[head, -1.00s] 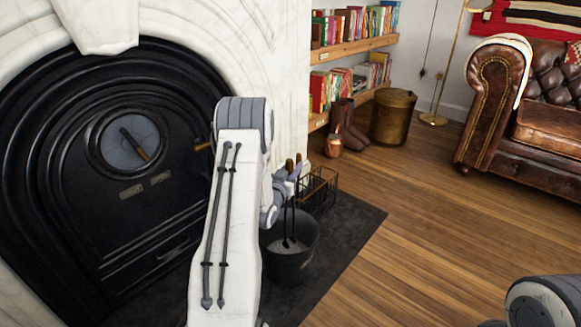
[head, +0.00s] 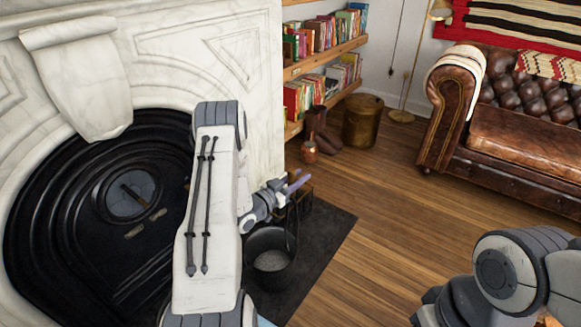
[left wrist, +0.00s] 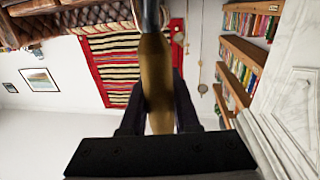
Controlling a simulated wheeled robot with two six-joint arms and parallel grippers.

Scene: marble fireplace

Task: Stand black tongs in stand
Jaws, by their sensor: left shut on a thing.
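My left gripper (head: 297,183) is shut on a long thing with a brass-coloured handle. In the left wrist view the jaws (left wrist: 155,105) grip this handle (left wrist: 155,65), and a dark shaft (left wrist: 150,14) runs from it to the top edge. I take it to be the black tongs; their tips cannot be made out. In the head view the gripper is above and behind the black bucket (head: 266,280), which holds pale ash (head: 271,260). A black wire rack (head: 307,205) is partly hidden by the gripper; I cannot tell if it is the stand. My right gripper is not in view.
The white marble fireplace (head: 200,50) with its black iron front (head: 80,190) is on the left. The dark hearth slab (head: 325,240) meets a wooden floor (head: 390,205). Boots (head: 325,135), a copper jug (head: 309,152), a brass bin (head: 362,121) and a leather sofa (head: 500,130) stand beyond.

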